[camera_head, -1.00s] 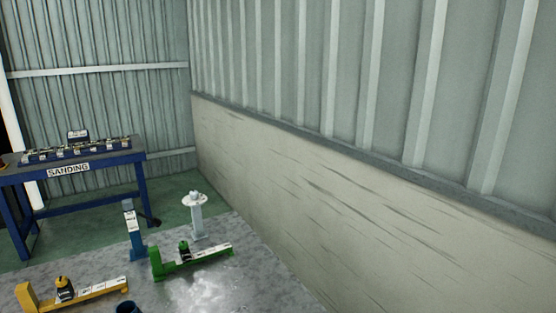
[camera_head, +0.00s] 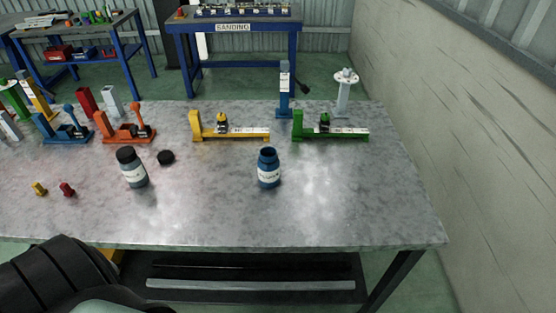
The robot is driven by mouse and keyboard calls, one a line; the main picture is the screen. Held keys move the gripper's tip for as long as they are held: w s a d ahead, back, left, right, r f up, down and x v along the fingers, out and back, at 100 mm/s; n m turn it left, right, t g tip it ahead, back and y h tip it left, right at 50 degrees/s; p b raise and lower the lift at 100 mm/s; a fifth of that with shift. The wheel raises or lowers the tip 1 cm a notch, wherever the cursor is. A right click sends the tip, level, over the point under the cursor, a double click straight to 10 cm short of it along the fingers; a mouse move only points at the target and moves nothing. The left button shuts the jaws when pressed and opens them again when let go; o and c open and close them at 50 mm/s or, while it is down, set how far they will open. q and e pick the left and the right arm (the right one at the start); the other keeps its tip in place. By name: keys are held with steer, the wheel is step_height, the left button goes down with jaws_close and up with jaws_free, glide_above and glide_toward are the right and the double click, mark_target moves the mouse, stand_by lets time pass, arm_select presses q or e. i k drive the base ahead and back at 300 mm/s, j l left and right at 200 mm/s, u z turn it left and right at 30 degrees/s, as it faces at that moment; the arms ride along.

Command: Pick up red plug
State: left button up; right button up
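A small red plug (camera_head: 67,189) lies on the left part of the grey metal table (camera_head: 330,215), near its front edge. A similar yellow plug (camera_head: 39,188) lies just to its left. Neither of my grippers shows in the head view. A dark rounded part at the lower left looks like part of my own body, and it is below the plugs in the picture, not covering them.
A white-labelled dark jar (camera_head: 133,168), a black cap (camera_head: 166,157) and a blue bottle (camera_head: 268,168) stand mid-table. Yellow (camera_head: 230,131) and green (camera_head: 330,128) fixtures and orange (camera_head: 125,127) and blue (camera_head: 62,126) clamps line the back. The front right is clear.

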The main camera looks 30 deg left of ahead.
mark_target(68, 191)
steer(key=u, duration=0.45)
steer(key=j+u, duration=0.15)
steer(key=u, duration=0.25)
steer(key=i+u, duration=0.1)
steer(key=u, duration=0.35)
steer(key=j+u, duration=0.1)
steer(key=u, duration=0.75)
steer(key=i+u, duration=0.1)
steer(key=u, duration=0.3)
steer(key=j+z, duration=0.1)
steer(key=z, duration=0.75)
steer(key=j+z, duration=0.35)
steer(key=j, duration=0.2)
steer(key=j+z, duration=0.4)
steer(key=j, duration=0.15)
steer(key=j+z, duration=0.35)
steer(key=j, duration=0.2)
